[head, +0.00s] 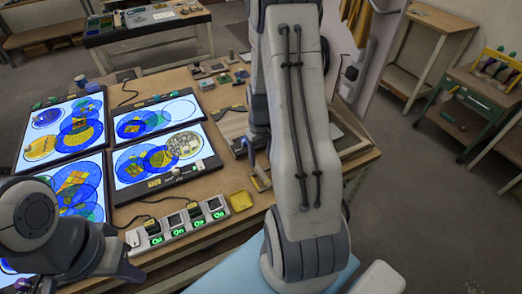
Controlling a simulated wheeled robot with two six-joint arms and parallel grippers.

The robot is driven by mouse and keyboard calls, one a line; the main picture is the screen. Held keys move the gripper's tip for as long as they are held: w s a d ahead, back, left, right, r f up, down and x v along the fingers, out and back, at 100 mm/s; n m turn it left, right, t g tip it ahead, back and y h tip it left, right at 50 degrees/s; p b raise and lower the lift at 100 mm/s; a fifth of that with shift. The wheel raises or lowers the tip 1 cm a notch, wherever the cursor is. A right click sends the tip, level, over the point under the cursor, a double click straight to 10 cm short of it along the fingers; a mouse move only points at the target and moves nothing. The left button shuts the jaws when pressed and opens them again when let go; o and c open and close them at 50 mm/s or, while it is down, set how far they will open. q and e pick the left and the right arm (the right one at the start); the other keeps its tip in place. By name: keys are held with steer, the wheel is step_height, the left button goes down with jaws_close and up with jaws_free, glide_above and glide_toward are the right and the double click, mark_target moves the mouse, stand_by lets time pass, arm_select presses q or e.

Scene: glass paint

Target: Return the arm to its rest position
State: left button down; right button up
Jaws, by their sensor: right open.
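My right arm rises large through the middle of the head view and bends down over the wooden table. Its gripper (249,147) is low over the table's right part, open, and partly hidden behind the arm. No held thing shows in it. My left arm enters at the lower left, over the lit panels.
Lit panels with coloured glass circles (160,158) cover the table's left half. Small blocks (222,78) lie at the back. A green-drawered cart (465,110) stands right.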

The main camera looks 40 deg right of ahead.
steer(key=s+a+r+n, duration=0.1)
steer(key=a+r+n, duration=0.1)
steer(key=a+r, duration=0.6)
steer(key=s+a+r+n, duration=0.1)
steer(key=a+r+n, duration=0.25)
steer(key=a, duration=0.85)
steer(key=s+a+r+n+y, duration=0.1)
steer(key=s+a+r+n, duration=0.2)
steer(key=s+a, duration=0.8)
steer(key=s+r, duration=0.1)
steer(key=s, duration=0.2)
steer(key=shift+s+r+n+b, duration=0.15)
steer(key=shift+r+n+b, duration=0.2)
